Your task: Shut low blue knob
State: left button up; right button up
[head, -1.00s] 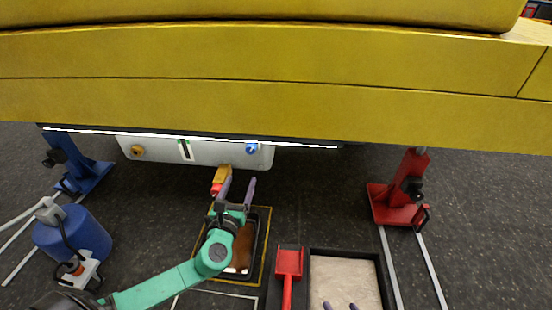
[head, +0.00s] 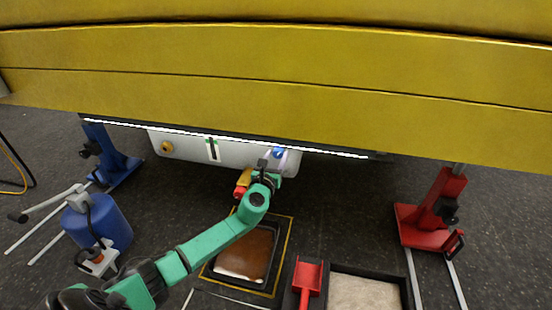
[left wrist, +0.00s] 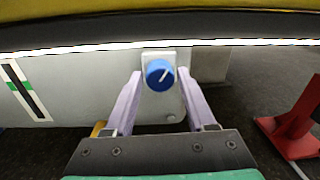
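The blue knob (head: 279,152) sits low on the right part of a white tank (head: 190,148) under the yellow boom. In the left wrist view the knob (left wrist: 159,75) is round with a pale line slanting up to the right, on a light square plate. My left gripper (head: 272,158) is up at the knob. In the left wrist view its two pale purple fingers (left wrist: 160,88) are open, one on each side of the knob, with gaps visible at both sides. My right gripper is not in view.
A red and yellow piece (head: 242,184) hangs below the tank. A tray of brown liquid (head: 245,254), a red shovel (head: 307,280) and a sand tray (head: 364,292) lie below. Blue (head: 112,160) and red (head: 436,210) stands flank them.

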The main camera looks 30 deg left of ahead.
pick_arm(q)
grip_shut()
